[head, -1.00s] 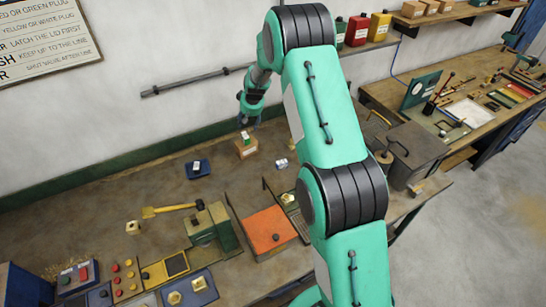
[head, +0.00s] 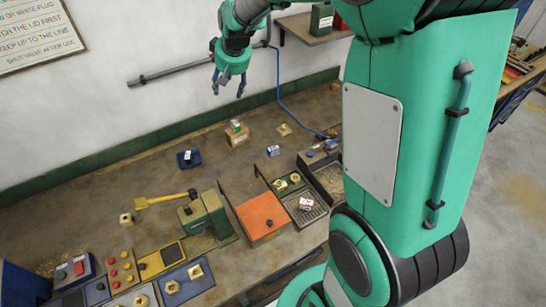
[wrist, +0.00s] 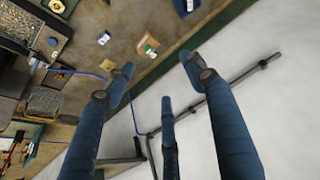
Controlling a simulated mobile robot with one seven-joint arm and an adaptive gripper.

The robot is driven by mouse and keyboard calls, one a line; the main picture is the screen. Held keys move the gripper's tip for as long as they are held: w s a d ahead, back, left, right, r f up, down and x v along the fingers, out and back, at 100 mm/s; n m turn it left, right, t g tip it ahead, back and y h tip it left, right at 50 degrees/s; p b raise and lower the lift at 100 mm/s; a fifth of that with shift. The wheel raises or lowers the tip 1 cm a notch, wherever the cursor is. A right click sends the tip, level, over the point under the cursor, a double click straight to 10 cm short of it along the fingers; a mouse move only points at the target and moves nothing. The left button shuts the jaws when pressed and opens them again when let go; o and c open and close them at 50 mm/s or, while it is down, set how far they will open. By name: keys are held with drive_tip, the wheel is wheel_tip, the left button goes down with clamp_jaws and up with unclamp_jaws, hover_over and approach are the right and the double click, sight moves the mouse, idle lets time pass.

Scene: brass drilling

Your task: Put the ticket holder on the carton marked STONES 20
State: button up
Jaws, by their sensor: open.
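A small brown carton (head: 237,139) stands on the bench near the wall; its marking is too small to read. A small green and white piece (head: 235,126), which looks like the ticket holder, rests on top of it. The carton (wrist: 146,49) and the piece (wrist: 151,42) also show in the wrist view. My gripper (head: 229,92) is open and empty, in the air above the carton and apart from it. Its spread fingers (wrist: 155,66) show in the wrist view with nothing between them.
A blue tray (head: 183,163) with a white piece lies left of the carton. A small white and blue item (head: 273,151) lies to the right. An orange-lidded box (head: 262,217) and a green machine (head: 206,215) stand in front. A pipe (head: 165,76) runs along the wall.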

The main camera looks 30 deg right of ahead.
drive_tip(key=s+a+r, duration=0.2)
drive_tip(key=s+r, duration=0.1)
drive_tip(key=s, duration=0.7)
drive_tip(key=s+a+r, duration=0.2)
drive_tip(key=s+r, duration=0.2)
drive_tip(key=s, duration=0.6)
drive_tip(key=s+a+r, duration=0.2)
drive_tip(key=s+r, duration=0.1)
drive_tip(key=s, duration=0.7)
drive_tip(key=s+f, duration=0.1)
drive_tip(key=s, duration=0.9)
drive_tip(key=shift+s+a+f+t, duration=0.3)
drive_tip(key=shift+a, duration=0.05)
wheel_tip(320, 180, down, 18)
drive_tip(key=b, duration=1.8)
drive_tip(key=shift+f, duration=0.2)
